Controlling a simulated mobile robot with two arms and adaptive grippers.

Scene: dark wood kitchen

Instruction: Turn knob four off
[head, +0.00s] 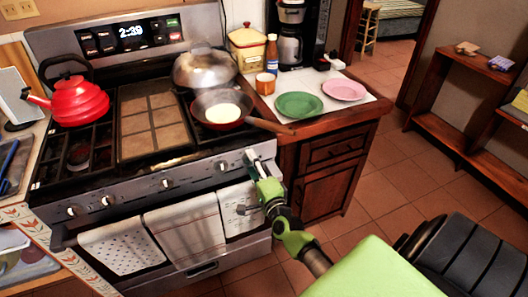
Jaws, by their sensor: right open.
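The stove's front panel (135,190) carries a row of knobs. From the left I see a first knob (73,211), a second knob (107,200), a third knob (166,183) and a fourth knob (221,166). My right gripper (251,160) is at the panel's right end, to the right of the fourth knob. Its jaws are open. The fingertips are small and cover part of the panel there, so I cannot tell whether they touch a knob. The knobs' exact turn angles are too small to read. My left gripper is not in view.
A frying pan (205,111) with pale food sits on the right burners, its handle (266,126) reaching over the counter. A lidded pot (204,68) stands behind it. A red kettle (77,101) is at left. Towels (180,226) hang below the knobs.

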